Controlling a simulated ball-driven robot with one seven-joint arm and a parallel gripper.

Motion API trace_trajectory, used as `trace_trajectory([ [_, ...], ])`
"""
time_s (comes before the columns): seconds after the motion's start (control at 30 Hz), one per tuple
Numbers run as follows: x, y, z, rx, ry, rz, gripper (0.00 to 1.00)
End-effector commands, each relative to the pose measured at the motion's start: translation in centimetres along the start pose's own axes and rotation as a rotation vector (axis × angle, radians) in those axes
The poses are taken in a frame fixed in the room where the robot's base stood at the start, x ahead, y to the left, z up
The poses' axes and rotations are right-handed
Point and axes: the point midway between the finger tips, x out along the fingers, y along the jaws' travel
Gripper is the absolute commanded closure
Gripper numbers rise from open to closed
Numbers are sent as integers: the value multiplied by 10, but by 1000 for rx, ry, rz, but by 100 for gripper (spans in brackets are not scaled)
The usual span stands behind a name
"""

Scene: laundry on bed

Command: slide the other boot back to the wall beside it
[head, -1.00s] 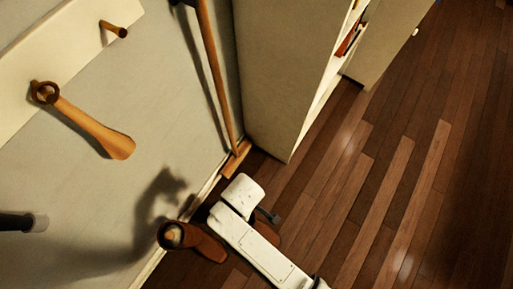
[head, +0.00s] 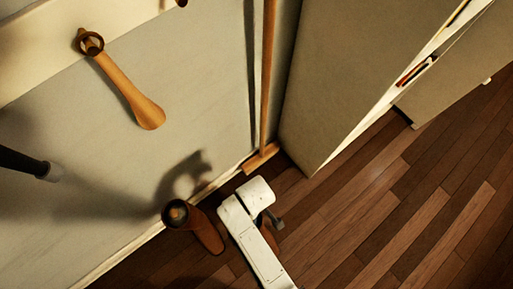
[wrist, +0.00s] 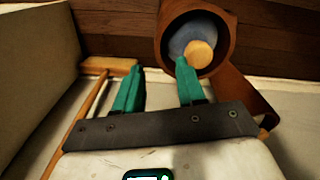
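A brown boot (head: 192,224) stands by the wall, left of my arm in the head view. In the head view, only a brown patch (head: 270,238) shows behind my arm, likely the other boot. In the wrist view, a brown boot (wrist: 229,48) with a bluish inside and a round wooden piece in its opening lies just beyond my fingertips. A second brown part (wrist: 250,97) shows to its right, nearer the wall, partly hidden. My gripper (wrist: 160,72) is open, its green fingers apart with nothing between them. The right finger overlaps the boot's rim; I cannot tell whether they touch.
The wall (head: 90,170) with its baseboard runs along the left. A wooden pole with a crosspiece (head: 261,158) leans at the corner beside a tall cabinet (head: 335,80). A shoehorn (head: 125,85) hangs on the wall. The wood floor (head: 400,200) at right is clear.

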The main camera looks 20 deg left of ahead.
Motion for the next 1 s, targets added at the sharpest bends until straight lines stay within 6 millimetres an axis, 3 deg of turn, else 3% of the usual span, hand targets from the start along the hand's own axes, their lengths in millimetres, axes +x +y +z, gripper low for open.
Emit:
trace_trajectory([
  [0.1,24,0,0,0,-1,0,61],
  [0.3,46,-1,1,0,-2,-1,61],
  [0.77,52,0,0,1,1,0,61],
  [1.0,52,0,0,0,1,0,84],
])
